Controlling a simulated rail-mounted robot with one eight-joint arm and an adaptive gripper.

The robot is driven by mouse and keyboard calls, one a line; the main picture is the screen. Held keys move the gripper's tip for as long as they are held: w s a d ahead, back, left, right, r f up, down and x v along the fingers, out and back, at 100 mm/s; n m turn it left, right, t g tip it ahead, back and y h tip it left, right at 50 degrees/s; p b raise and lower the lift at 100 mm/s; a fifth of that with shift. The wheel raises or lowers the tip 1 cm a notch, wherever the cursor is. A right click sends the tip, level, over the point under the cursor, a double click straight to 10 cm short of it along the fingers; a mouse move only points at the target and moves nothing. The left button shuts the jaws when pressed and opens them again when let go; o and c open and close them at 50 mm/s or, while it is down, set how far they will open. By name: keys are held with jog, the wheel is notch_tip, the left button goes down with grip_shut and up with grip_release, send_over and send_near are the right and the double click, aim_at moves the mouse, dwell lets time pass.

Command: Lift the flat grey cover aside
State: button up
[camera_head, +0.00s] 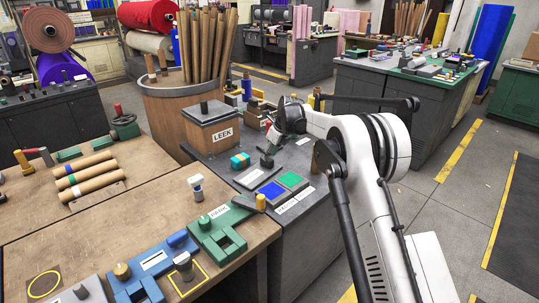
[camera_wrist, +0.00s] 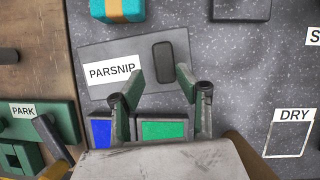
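The flat grey cover (camera_wrist: 112,82) lies on the speckled dark grey counter, with a white PARSNIP label on its left and a dark upright handle (camera_wrist: 163,62) on its right. In the head view the cover (camera_head: 249,179) lies left of my gripper (camera_head: 267,158). In the wrist view my gripper (camera_wrist: 160,79) is open and empty. Its two green-padded fingers point toward the handle, one tip to each side of its near end. I cannot tell the height between the fingertips and the cover.
Blue (camera_head: 271,190) and green (camera_head: 291,179) squares lie close to the cover. A teal block with an orange band (camera_wrist: 123,9) stands beyond it. The LEEK box (camera_head: 212,128) stands behind. An outlined DRY area (camera_wrist: 286,140) is bare counter.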

jog(key=shift+s+d+r, duration=0.15)
jog(key=shift+s+r, duration=0.15)
jog(key=shift+r, duration=0.35)
jog(key=shift+o, duration=0.2)
jog(key=o, duration=0.5)
jog(key=shift+r, duration=0.1)
jog(key=v, duration=1.2)
